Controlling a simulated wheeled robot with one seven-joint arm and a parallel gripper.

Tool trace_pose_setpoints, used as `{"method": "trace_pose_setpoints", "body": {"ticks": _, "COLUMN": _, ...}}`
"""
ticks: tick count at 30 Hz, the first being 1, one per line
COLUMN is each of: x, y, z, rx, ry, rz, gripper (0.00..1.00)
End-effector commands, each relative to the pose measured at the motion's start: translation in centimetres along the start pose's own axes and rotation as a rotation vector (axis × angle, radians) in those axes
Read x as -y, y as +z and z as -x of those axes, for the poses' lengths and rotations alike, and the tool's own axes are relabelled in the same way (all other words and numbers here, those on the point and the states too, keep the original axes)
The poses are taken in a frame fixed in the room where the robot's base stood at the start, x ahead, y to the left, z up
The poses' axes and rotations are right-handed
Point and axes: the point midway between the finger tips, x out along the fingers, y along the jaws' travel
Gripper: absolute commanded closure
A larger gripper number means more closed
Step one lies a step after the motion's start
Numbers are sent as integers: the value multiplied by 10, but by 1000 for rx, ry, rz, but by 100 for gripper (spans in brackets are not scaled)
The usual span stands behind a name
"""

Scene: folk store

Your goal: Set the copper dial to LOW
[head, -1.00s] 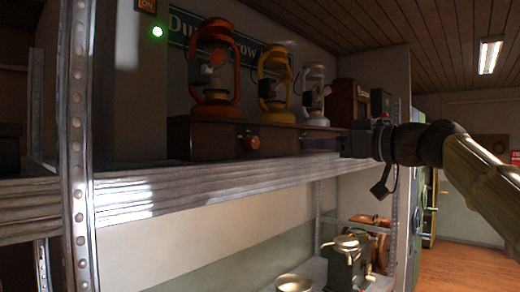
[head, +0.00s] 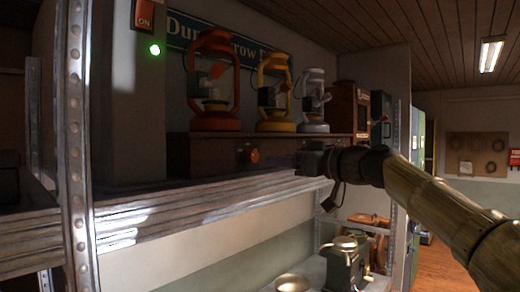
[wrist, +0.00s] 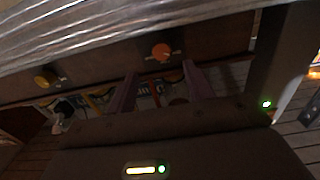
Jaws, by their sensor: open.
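The copper dial (head: 254,156) is a round orange knob on the front of a dark wooden box (head: 215,150) on the shelf. In the wrist view the copper dial (wrist: 162,52) has a pale pointer line at its right; I cannot read any label. My gripper (head: 308,161) is at the box's front, right of the dial and apart from it. In the wrist view its two purple fingers (wrist: 160,72) are spread and empty, with the dial just beyond their tips.
A brass-yellow dial (wrist: 43,78) sits on the same box front. Red (head: 213,112), yellow (head: 273,120) and white (head: 312,122) lanterns stand on top. A metal upright (head: 75,160) is at left. A grinder (head: 343,262) sits below.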

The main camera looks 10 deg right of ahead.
Motion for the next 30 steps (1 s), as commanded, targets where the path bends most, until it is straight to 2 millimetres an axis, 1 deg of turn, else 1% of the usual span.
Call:
{"method": "trace_pose_setpoints", "body": {"ticks": 1, "x": 1, "y": -4, "z": -7, "rx": 0, "ry": -4, "rz": -1, "gripper": 48}}
{"method": "trace_pose_setpoints", "body": {"ticks": 12, "x": 3, "y": -4, "z": -56, "rx": 1, "ry": -6, "rz": -1, "gripper": 48}}
{"method": "trace_pose_setpoints", "body": {"ticks": 18, "x": 1, "y": -3, "z": -76, "rx": 0, "ry": -2, "rz": -1, "gripper": 48}}
{"method": "trace_pose_setpoints", "body": {"ticks": 22, "x": 0, "y": -1, "z": -82, "rx": 1, "ry": 0, "rz": 1, "gripper": 48}}
{"method": "trace_pose_setpoints", "body": {"ticks": 30, "x": 0, "y": 0, "z": -82, "rx": 0, "ry": 1, "rz": 1, "gripper": 48}}
